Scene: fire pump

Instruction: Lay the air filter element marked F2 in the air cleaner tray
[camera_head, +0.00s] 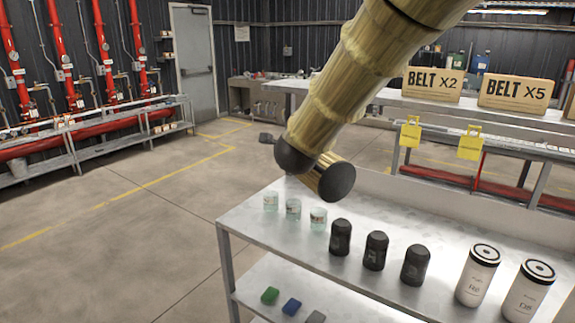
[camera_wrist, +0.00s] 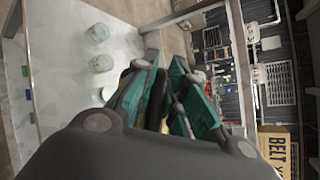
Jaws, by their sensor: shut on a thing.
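My gripper (camera_wrist: 172,100) shows in the wrist view, with teal pads on its dark fingers. The fingers are closed in on a narrow thing between them, mostly hidden by the fingers, and I cannot tell what it is. In the head view my arm hides most of the gripper. Two white cylinders with black ringed tops, one (camera_head: 477,275) left of the other (camera_head: 529,290), stand upright at the right of the metal table (camera_head: 255,225). Their small labels are too blurred to read surely. I cannot make out the F2 mark or the air cleaner tray.
Several black canisters (camera_head: 376,250) and glass jars (camera_head: 293,209) stand in a row on the table. Green (camera_head: 270,295) and blue (camera_head: 291,306) blocks lie on its lower shelf. Belt boxes (camera_head: 433,84) stand on a bench behind. The floor at left is clear.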

